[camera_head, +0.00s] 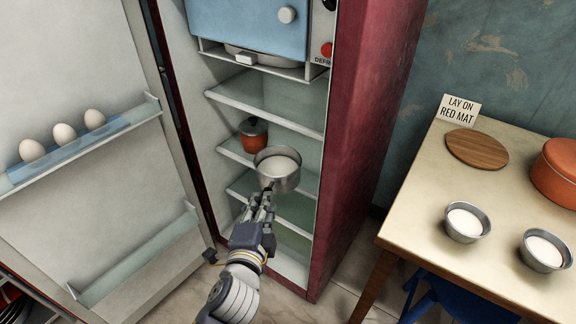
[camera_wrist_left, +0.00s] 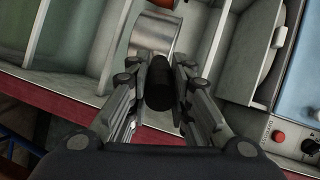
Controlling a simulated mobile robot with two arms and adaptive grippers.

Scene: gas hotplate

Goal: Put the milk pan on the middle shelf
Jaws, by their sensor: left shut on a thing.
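The milk pan (camera_head: 277,170) is a small metal pan with white contents, held roughly level in front of the open fridge's shelves. My left gripper (camera_head: 264,200) is shut on its dark handle. In the left wrist view the handle lies between the fingers of the gripper (camera_wrist_left: 160,85), with the metal pan (camera_wrist_left: 155,35) beyond. The middle shelf (camera_head: 230,149) carries an orange pot (camera_head: 253,137) with a dark lid, behind and left of the pan. In the head view I cannot tell whether the pan touches a shelf. My right gripper is out of view.
An upper shelf (camera_head: 245,93) looks empty, below a blue freezer door (camera_head: 240,25). The open fridge door (camera_head: 80,200) holds several eggs (camera_head: 63,133). The fridge's red side wall (camera_head: 365,130) stands right.

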